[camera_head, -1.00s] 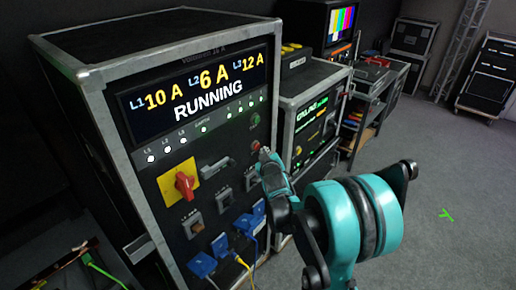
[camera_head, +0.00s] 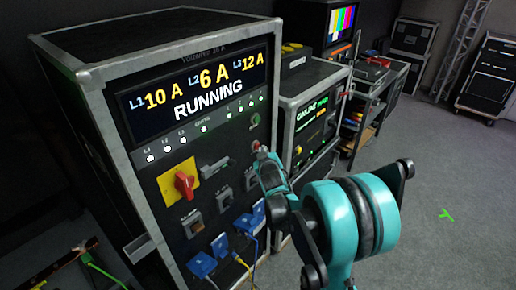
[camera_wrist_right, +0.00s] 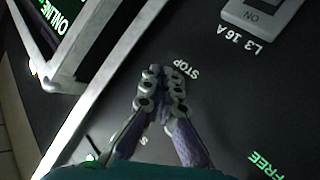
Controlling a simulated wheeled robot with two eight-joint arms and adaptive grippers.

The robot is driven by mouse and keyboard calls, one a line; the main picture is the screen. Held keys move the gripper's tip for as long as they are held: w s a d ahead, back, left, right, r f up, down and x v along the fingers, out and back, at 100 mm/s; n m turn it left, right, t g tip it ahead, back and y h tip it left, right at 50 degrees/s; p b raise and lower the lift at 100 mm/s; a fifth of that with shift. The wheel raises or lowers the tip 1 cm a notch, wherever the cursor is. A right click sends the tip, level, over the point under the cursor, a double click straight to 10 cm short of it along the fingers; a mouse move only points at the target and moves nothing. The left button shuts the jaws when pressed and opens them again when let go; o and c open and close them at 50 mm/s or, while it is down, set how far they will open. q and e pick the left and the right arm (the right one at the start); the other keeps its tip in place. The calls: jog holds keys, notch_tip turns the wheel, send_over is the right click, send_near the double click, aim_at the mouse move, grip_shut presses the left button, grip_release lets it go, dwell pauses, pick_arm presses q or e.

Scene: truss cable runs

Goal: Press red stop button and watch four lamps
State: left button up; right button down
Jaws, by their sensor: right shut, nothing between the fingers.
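The black power cabinet (camera_head: 120,72) stands at the left in the head view, its display (camera_head: 200,88) reading RUNNING. My right gripper (camera_head: 263,153) is shut and empty at the right edge of the cabinet's front. In the right wrist view its fingertips (camera_wrist_right: 161,71) are together beside the printed STOP label (camera_wrist_right: 187,69). The red stop button is mostly hidden by the fingers; I cannot tell whether they touch it. My left gripper is not in view.
A red rotary switch (camera_head: 184,184) on a yellow plate and several breakers sit left of the gripper. Blue plugs (camera_head: 203,264) with cables stick out below. A second cabinet (camera_head: 313,78) reading ONLINE stands close on the right. Grey floor (camera_head: 440,160) is free farther right.

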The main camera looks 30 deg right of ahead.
jog(key=shift+w+a, duration=0.15)
jog(key=shift+w, duration=0.25)
dwell(0.6)
jog(key=shift+s, duration=0.15)
jog(key=shift+s+d, duration=0.3)
jog(key=shift+s, duration=0.35)
jog(key=s, duration=0.1)
jog(key=s+d, duration=0.1)
jog(key=s, duration=0.1)
jog(key=s+d, duration=0.1)
jog(key=shift+s, duration=0.3)
dwell(0.9)
